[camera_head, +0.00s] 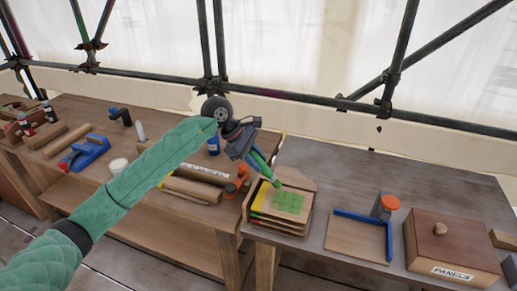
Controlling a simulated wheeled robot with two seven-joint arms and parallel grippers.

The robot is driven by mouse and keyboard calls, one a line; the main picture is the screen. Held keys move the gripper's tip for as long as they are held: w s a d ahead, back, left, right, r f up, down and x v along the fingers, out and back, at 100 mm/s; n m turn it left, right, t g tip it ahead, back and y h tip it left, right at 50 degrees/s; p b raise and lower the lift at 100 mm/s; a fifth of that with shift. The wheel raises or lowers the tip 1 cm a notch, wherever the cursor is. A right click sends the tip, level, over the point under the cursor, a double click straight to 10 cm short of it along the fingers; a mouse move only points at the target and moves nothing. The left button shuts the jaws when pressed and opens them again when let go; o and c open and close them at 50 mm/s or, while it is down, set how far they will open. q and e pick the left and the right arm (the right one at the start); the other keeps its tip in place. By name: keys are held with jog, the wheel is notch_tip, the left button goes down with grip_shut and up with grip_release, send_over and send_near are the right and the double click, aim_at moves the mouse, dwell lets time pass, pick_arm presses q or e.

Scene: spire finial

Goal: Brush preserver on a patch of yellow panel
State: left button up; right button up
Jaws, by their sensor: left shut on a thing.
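My left gripper (250,150) reaches in from the left over the bench. It is shut on a green-handled brush (262,166), which slants down to the right. The yellow panel (258,201) lies on top of a wooden rack (248,213) at the near left corner of the right bench. A bright green patch (289,204) covers much of the panel, leaving yellow mainly at its left side. The brush tip is at the patch's upper left edge; I cannot tell whether it touches. My right gripper is out of view.
A wooden box (451,246) labelled PANELS and a blue-edged board (354,236) stand to the right, with a grey, orange-topped object (384,206) behind the board. The left bench holds rolls (190,190) and tools. Scaffold poles (300,96) cross behind.

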aim_at(256, 153)
pick_arm(q)
notch_tip(256, 153, up, 2)
jog(key=shift+w+a+r, duration=0.1)
jog(key=shift+a+r, duration=0.05)
jog(key=shift+r, duration=1.3)
jog(key=shift+f, duration=0.1)
